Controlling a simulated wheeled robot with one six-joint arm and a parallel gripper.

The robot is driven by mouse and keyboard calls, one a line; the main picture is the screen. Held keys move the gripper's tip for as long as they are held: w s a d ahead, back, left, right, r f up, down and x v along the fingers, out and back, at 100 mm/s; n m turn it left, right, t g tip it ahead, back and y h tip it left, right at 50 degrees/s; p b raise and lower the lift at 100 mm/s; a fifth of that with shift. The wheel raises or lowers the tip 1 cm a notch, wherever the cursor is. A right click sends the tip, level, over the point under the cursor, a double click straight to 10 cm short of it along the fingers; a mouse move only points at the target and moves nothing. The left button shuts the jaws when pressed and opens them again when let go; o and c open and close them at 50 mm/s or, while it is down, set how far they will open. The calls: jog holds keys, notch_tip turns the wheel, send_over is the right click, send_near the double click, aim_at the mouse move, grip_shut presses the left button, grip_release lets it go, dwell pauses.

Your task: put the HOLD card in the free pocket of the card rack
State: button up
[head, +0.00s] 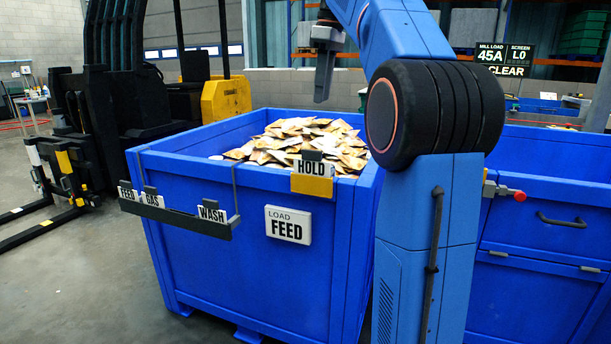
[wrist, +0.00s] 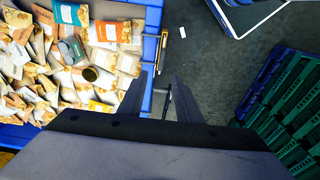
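The HOLD card (head: 312,178), white above and yellow below with a dark tab on top, stands at the front rim of the blue feed bin. The dark card rack (head: 178,217) hangs on the bin's front left. It holds the FEED (head: 128,193), GAS (head: 152,199) and WASH (head: 211,214) cards, with a gap between GAS and WASH. My gripper (head: 322,88) points down above the bin, higher than the HOLD card and apart from it. In the wrist view my gripper (wrist: 161,78) has its fingers spread, with no card seen held between them.
The blue bin (head: 180,180) is full of food packets (head: 300,140) and bears a LOAD FEED plate (head: 288,225). A forklift (head: 110,110) stands behind left. Another blue container (head: 545,220) is at right. Dark green crates (wrist: 290,110) show in the wrist view.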

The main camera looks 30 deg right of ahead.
send_near(312, 152)
jog(key=f, duration=0.3)
jog(key=w+f, duration=0.1)
jog(key=f, duration=0.1)
jog(key=shift+d, duration=0.3)
jog(key=f, duration=0.2)
jog(key=a+f, duration=0.1)
jog(key=shift+w+f, duration=0.2)
jog(key=shift+f, duration=0.2)
jog(key=shift+w+f, duration=0.1)
jog(key=shift+f, duration=0.55)
grip_shut()
